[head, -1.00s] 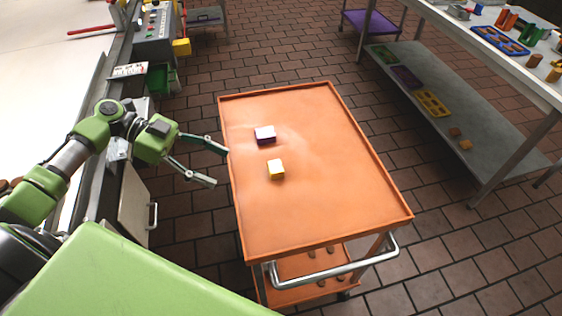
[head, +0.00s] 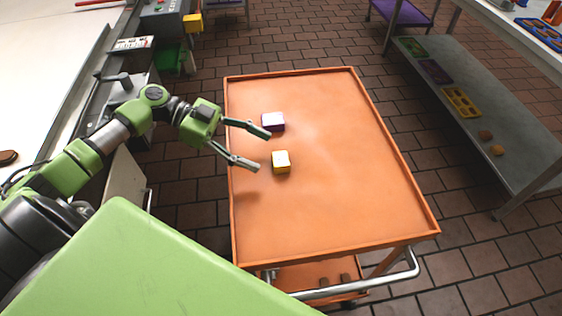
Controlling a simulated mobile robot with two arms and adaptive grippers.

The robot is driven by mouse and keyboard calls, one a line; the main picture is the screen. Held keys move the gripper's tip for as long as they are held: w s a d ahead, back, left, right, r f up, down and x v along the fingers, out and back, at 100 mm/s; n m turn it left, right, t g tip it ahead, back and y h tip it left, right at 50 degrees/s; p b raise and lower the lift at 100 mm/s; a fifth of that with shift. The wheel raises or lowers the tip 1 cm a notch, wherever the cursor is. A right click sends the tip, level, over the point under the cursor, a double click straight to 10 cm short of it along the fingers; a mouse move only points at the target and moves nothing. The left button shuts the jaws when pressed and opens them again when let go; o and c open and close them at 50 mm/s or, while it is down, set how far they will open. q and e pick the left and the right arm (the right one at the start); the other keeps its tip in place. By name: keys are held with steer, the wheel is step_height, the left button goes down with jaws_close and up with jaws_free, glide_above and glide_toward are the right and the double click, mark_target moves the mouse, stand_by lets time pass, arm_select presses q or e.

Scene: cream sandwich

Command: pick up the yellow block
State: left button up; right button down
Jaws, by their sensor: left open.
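The yellow block (head: 281,162), with a pale top face, sits on the orange cart top (head: 330,210), left of its middle. A purple block (head: 273,122) with a pale top sits a little behind it. My left gripper (head: 264,150) is open and empty over the left part of the cart. Its fingers point right. The far finger ends close to the purple block and the near finger ends just left of the yellow block. Whether either finger touches a block cannot be told. My right gripper is not in view.
The cart has a raised rim and a metal handle (head: 365,284) at the front. Its right half is bare. A steel table with a lower shelf (head: 470,125) holding trays stands at the right. A machine and pale work surface (head: 40,70) lie at the left.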

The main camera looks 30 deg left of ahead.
mark_target(277, 158)
arm_select(q)
steer(key=shift+x, duration=3.55)
steer(key=shift+w+a+f, duration=0.1)
steer(key=shift+w+a, duration=0.05)
steer(key=c, duration=1.2)
